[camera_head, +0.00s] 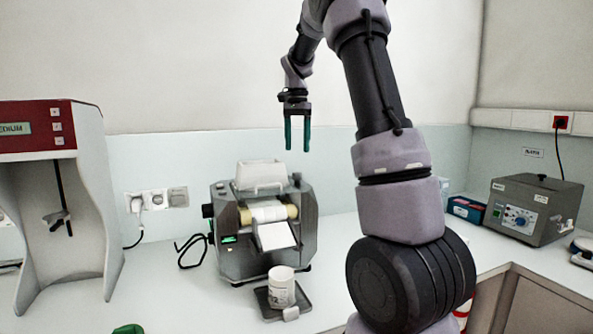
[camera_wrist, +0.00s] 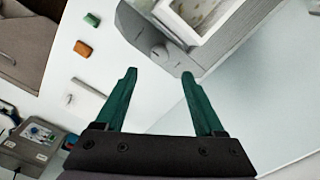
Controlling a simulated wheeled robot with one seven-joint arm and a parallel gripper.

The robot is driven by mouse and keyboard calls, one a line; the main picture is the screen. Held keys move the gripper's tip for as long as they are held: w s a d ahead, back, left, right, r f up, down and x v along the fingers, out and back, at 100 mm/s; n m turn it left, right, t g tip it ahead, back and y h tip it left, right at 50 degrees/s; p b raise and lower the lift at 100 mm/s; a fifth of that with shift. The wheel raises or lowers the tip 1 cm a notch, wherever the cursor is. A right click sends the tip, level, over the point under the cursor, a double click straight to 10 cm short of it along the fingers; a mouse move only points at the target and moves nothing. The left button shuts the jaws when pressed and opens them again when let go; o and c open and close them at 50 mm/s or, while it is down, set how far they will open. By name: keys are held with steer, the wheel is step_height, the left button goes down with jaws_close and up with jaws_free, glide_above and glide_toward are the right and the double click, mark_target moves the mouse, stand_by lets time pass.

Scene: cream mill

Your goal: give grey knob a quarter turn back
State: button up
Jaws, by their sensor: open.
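The mill (camera_head: 262,238) is a grey machine with pale rollers, a white hopper on top and a lit green display. The grey knob (camera_wrist: 160,51) is small and round, on the mill's grey top face beside the white hopper in the wrist view. A small knob at the mill's upper right corner (camera_head: 296,178) in the head view looks like the same one. My gripper (camera_head: 297,148) points down above that corner, its green fingers apart and empty. In the wrist view my gripper (camera_wrist: 159,74) frames the area just below the knob, without touching it.
A white jar (camera_head: 281,288) stands on a dark plate in front of the mill. A red-topped instrument (camera_head: 45,130) stands at left, a grey box with a blue dial (camera_head: 535,208) at right. Small green (camera_wrist: 91,19) and orange (camera_wrist: 82,48) pieces lie on the bench.

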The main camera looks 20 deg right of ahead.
mark_target(297, 172)
step_height(297, 172, down, 9)
steer(key=shift+r, duration=0.15)
jaws_close()
